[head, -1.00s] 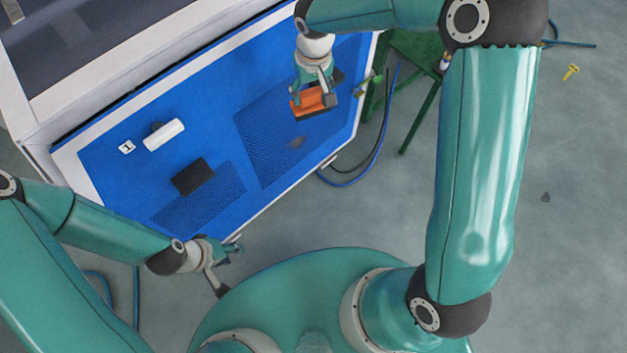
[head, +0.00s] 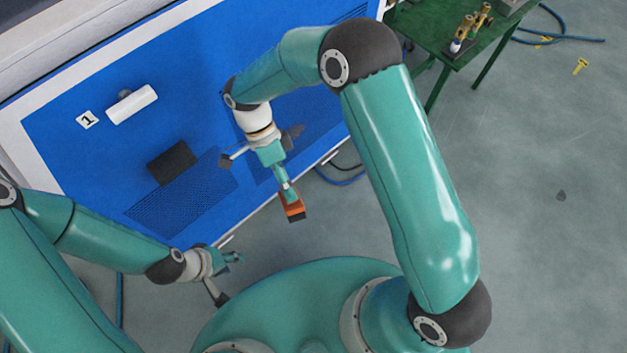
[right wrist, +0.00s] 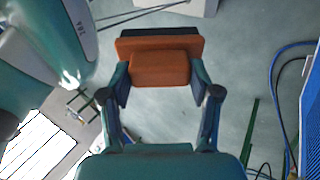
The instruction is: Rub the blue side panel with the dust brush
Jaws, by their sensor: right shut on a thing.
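The blue side panel (head: 75,160) fills the upper left of the head view, and a strip of it shows at the right edge of the right wrist view (right wrist: 312,110). My right gripper (head: 287,190) is shut on the dust brush (head: 293,209), which has an orange body and a dark bristle edge. The brush also shows between the fingers in the right wrist view (right wrist: 160,68). It appears clear of the panel, over the floor side. A greyish smudge (head: 296,131) marks the panel beside my right wrist. My left gripper (head: 236,258) is empty, its small fingers apart, near the panel's lower edge.
A white cylindrical handle (head: 132,105), a "1" label (head: 87,119) and a black block (head: 172,162) are on the panel. A green table (head: 435,35) with brass fittings stands at upper right. Blue hoses (head: 560,35) lie behind it. The right floor is mostly clear.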

